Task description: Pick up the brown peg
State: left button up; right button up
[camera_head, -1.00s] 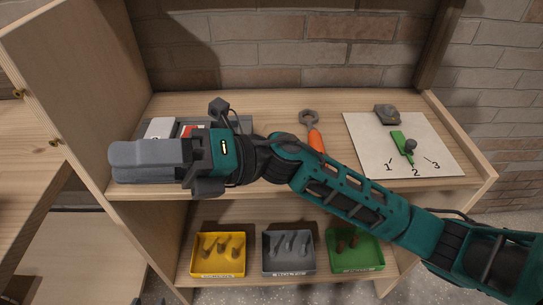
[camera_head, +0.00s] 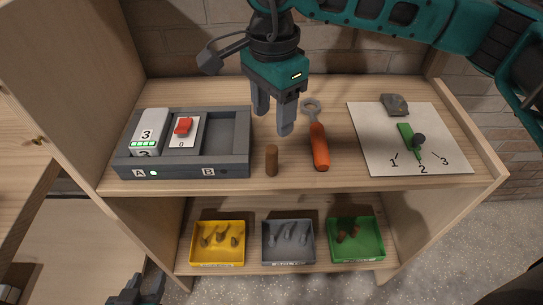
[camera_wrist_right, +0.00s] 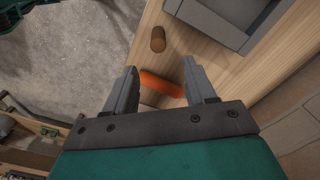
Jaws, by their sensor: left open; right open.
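The brown peg (camera_head: 271,160) stands upright on the wooden shelf top, between the grey two-bay box and the orange-handled wrench. It also shows in the right wrist view (camera_wrist_right: 158,39), beyond the fingertips. My right gripper (camera_head: 273,128) points down, open and empty, above and slightly behind the peg. In the right wrist view its two fingers (camera_wrist_right: 162,78) are spread apart, with the orange handle showing between them. My left gripper (camera_head: 136,290) is at the bottom edge of the head view, low and away from the shelf, only partly visible.
The grey box (camera_head: 228,166) lies left of the peg, holding a white block and a red switch. The orange wrench (camera_head: 319,150) lies close on the right. A white numbered sheet (camera_head: 375,155) is further right. Yellow (camera_head: 218,261), grey (camera_head: 288,259) and green (camera_head: 357,257) trays sit below.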

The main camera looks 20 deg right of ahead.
aim_at(272, 148)
jog(key=f, duration=1.1)
jog(key=shift+s+a+f+p, duration=0.15)
jog(key=shift+s+f+p, duration=0.05)
jog(key=shift+f+p, duration=0.15)
grip_shut()
